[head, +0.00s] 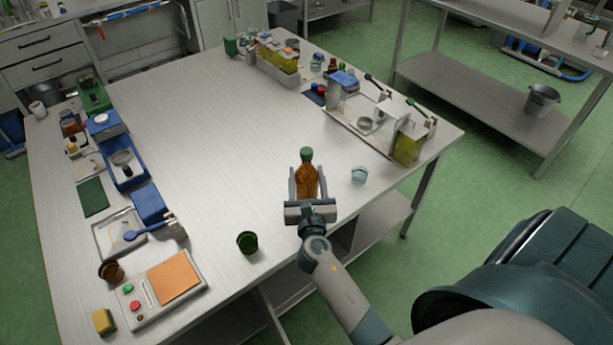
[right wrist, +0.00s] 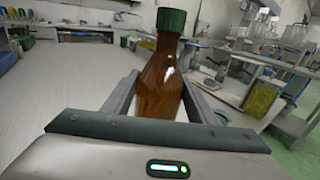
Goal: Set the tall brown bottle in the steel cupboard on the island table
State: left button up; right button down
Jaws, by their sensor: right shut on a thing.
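The tall brown bottle (head: 307,181) with a green cap is upright at the near side of the island table (head: 215,130). My right gripper (head: 306,190) is shut on it, with one finger on each side of its body. In the right wrist view the bottle (right wrist: 160,85) stands between the two fingers (right wrist: 158,100), cap up. Its base is hidden behind the gripper, so I cannot tell whether it touches the tabletop. My left gripper is not in view.
A clear glass cup (head: 358,175) stands close to the right of the bottle. A dark green cup (head: 247,242) and a scale with an orange plate (head: 175,278) are at the near left. A tray (head: 350,125) with several items lies at the right. The table's middle is clear.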

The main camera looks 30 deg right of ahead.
jog(key=c, duration=0.7)
grip_release()
jog(key=shift+f, duration=0.15)
jog(key=shift+c, duration=0.2)
jog(key=shift+r, duration=0.2)
jog(key=shift+s+a+f, duration=0.15)
jog(key=shift+s+a, duration=0.05)
jog(key=shift+s, duration=0.2)
jog(key=b+v, duration=0.3)
jog(key=v, duration=0.8)
